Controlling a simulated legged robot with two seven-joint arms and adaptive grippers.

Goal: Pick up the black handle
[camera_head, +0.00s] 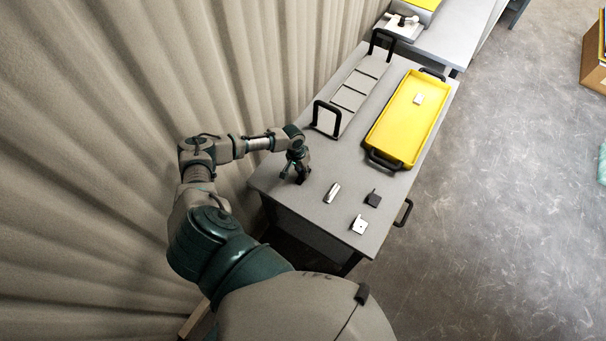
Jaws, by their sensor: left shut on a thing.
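My left gripper (298,174) points down over the near left part of the grey table (279,186). It is shut on a small dark thing at its fingertips, which fits the black handle (302,179). The dark fingers hide most of it, and I cannot tell whether it touches the table. My right gripper is not in view.
Right of the gripper lie a silver piece (332,192), a black block (373,199) and a white block (359,225). Behind stand a rack (327,120) with black end handles and a yellow tray (381,133) holding a white piece (418,98). A curtain (110,130) hangs at left.

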